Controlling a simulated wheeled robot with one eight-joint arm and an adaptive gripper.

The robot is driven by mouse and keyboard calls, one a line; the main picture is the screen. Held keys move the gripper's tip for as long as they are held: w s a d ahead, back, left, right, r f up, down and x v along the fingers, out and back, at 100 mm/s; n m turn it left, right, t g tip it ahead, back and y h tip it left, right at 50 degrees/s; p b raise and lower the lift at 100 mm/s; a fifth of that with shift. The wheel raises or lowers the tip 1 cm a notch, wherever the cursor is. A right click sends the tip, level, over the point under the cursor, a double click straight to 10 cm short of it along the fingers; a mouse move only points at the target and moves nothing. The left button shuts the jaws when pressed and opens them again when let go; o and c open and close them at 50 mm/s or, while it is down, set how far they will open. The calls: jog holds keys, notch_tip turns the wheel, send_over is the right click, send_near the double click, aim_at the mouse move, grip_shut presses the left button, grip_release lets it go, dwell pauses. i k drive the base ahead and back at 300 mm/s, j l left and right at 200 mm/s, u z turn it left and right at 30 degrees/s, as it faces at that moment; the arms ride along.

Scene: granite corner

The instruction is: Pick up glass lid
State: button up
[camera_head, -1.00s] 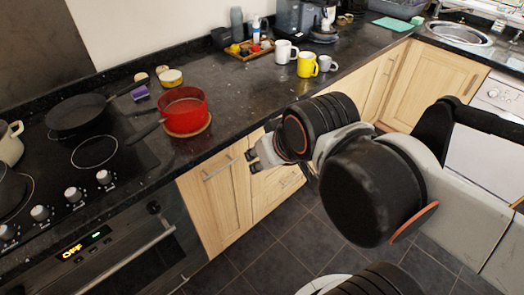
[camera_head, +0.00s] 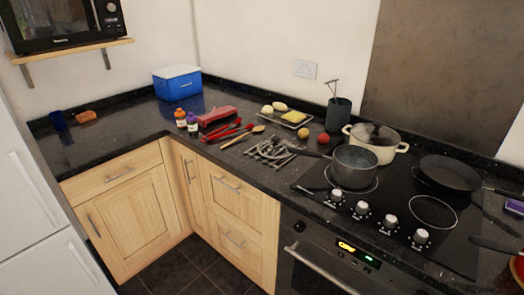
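A glass lid (camera_head: 375,134) with a dark look sits on a cream two-handled pot (camera_head: 384,152) at the back left of the black hob. A grey saucepan (camera_head: 354,168) stands just in front of the pot and overlaps its lower left side in the picture. My gripper is not in view. A small piece at the right edge may be part of my arm.
A black frying pan (camera_head: 450,174) stands right of the pot. A dark utensil holder (camera_head: 338,115) is behind left of it. A blue cool box (camera_head: 177,82) fills the corner. Counter left of the bottles is mostly clear.

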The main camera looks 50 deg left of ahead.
aim_at(274, 147)
jog(key=u, duration=1.8)
jog(key=z, duration=1.7)
jog(key=i+j+u, duration=0.3)
jog(key=j, duration=0.5)
jog(key=i+j+u, duration=0.35)
jog(key=i+j, duration=0.15)
jog(key=j, duration=0.2)
jog(key=i+j+u, duration=0.3)
jog(key=i+j, duration=0.25)
